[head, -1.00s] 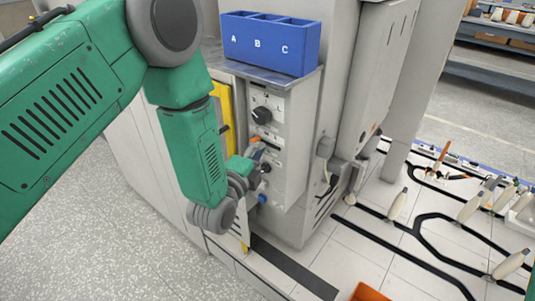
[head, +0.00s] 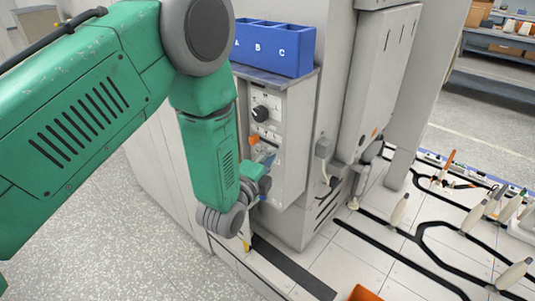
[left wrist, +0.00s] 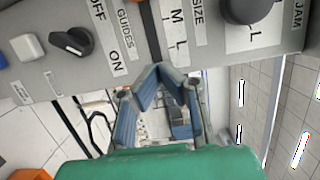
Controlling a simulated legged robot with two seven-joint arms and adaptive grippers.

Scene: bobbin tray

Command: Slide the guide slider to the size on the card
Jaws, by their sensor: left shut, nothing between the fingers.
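The control panel (head: 282,120) on the machine's front has a black round knob (head: 260,113) and a small orange part (head: 254,140) below it. I cannot tell whether the orange part is the guide slider. In the left wrist view a dark slot (left wrist: 152,30) runs between the GUIDES label (left wrist: 124,25) and the M and L marks of the SIZE scale (left wrist: 178,30). My left gripper (head: 264,160) is in front of the panel, its fingertips (left wrist: 163,75) shut and empty by the slot's end. Contact is unclear. No size card is recognizable. My right gripper is out of view.
A blue bin (head: 275,47) marked A, B, C stands on the ledge above the panel. A black switch (left wrist: 72,40) and a white button (left wrist: 28,47) are beside the GUIDES label. A white tiled surface with black tracks (head: 380,240) and several bobbins lies right.

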